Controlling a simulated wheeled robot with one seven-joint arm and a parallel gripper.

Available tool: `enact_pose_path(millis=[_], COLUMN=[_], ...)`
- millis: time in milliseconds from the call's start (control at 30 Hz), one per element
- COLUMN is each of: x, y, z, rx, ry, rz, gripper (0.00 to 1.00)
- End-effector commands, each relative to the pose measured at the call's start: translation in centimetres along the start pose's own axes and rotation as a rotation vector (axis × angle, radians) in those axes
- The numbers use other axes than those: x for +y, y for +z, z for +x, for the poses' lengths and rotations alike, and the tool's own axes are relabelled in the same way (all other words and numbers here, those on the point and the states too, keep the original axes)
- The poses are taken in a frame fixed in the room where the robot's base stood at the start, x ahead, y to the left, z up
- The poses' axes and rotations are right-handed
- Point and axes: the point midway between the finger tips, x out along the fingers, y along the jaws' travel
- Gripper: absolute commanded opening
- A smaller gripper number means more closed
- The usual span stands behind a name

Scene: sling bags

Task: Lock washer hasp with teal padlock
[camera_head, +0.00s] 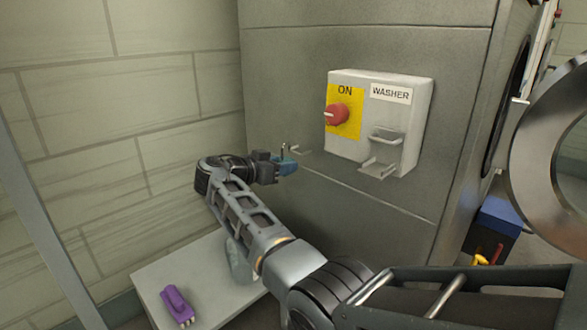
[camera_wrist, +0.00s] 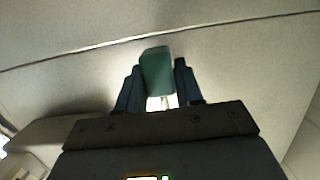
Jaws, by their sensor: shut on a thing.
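My gripper (camera_head: 278,167) is shut on the teal padlock (camera_head: 288,166). It holds the padlock in the air, to the left of the washer's switch box. In the wrist view the teal padlock (camera_wrist: 157,72) sits between the two fingers of my gripper (camera_wrist: 159,90). The white box (camera_head: 380,118) is on the grey cabinet front, with a "WASHER" label and a red knob (camera_head: 338,114) on a yellow "ON" plate. The hasp (camera_head: 384,150) is a grey metal fitting at the box's lower right, apart from the padlock. The padlock's shackle is hard to make out.
A purple padlock-like item (camera_head: 177,306) lies on a low pale table (camera_head: 205,270) at lower left. A dark box with a blue top (camera_head: 498,215) stands on the floor at right. A tiled wall is on the left.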

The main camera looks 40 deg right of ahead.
Motion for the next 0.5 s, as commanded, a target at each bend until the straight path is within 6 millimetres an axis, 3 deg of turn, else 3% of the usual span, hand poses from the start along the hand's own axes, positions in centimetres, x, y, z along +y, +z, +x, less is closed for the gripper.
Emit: enact_pose_path(millis=[500], x=[0.0], y=[0.5], z=[-2.4], rx=[0.001], ry=[-0.001], rz=[0.0], gripper=[0.0])
